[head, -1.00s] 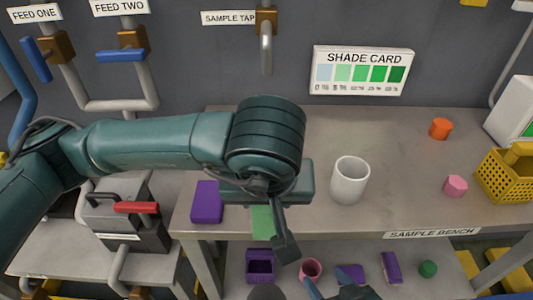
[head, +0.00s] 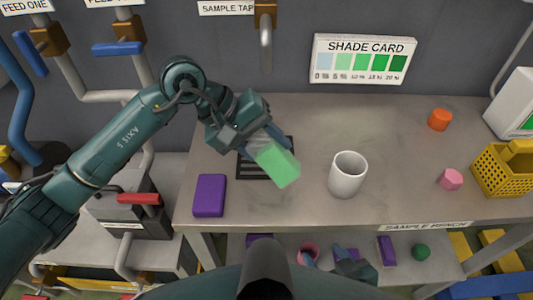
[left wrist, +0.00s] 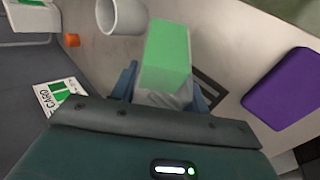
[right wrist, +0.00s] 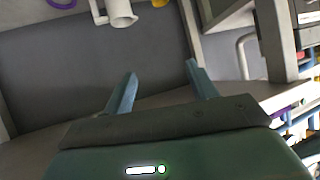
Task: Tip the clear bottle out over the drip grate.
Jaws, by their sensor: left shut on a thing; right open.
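The clear bottle (head: 277,165) is a box-shaped vessel with green contents at the end away from my gripper. My left gripper (head: 262,138) is shut on its clear end and holds it tilted, green end toward the lower right. The green part also shows in the left wrist view (left wrist: 167,55). The drip grate (head: 250,170) is a dark slotted panel in the bench, partly hidden behind the bottle and gripper. Whether any liquid is leaving the bottle, I cannot tell. My right gripper (head: 328,256) is open and empty below the bench's front edge.
A white cup (head: 347,176) stands right of the bottle. A purple block (head: 209,196) lies left, near the front edge. An orange cylinder (head: 439,120), a pink piece (head: 451,179) and a yellow basket (head: 503,172) are at the right. Several objects sit on the lower shelf.

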